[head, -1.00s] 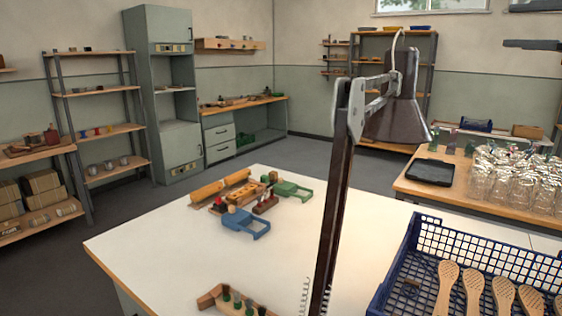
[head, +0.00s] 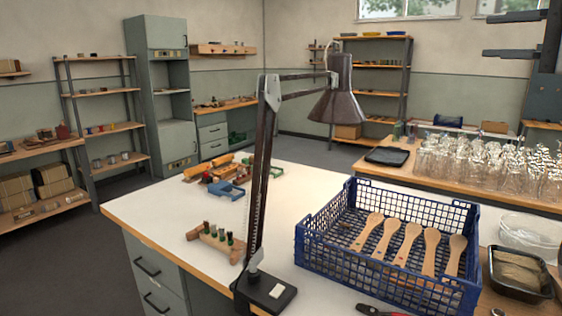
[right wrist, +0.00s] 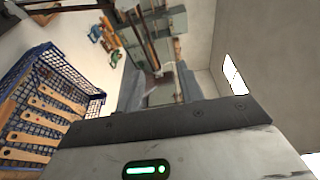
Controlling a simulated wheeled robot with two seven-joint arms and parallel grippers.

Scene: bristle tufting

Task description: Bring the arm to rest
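My right gripper (head: 492,36) is at the top right of the head view, raised above the back table and its glass jars. Its two dark fingers point left, with a clear gap and nothing between them. In the right wrist view the fingers (right wrist: 158,88) also stand apart, with only the distant room between them. My left gripper is not in view. A blue mesh crate (head: 335,265) holding several wooden brush bodies (head: 410,243) stands on the white table (head: 140,212), below and apart from my right gripper.
A dark desk lamp (head: 262,180) stands left of the crate. A wooden block with dark green tufts (head: 213,240) is left of it. Glass jars (head: 480,165) crowd the back table. A black tray (head: 520,272) and a clear bowl (head: 528,232) are at right. The table's front left is clear.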

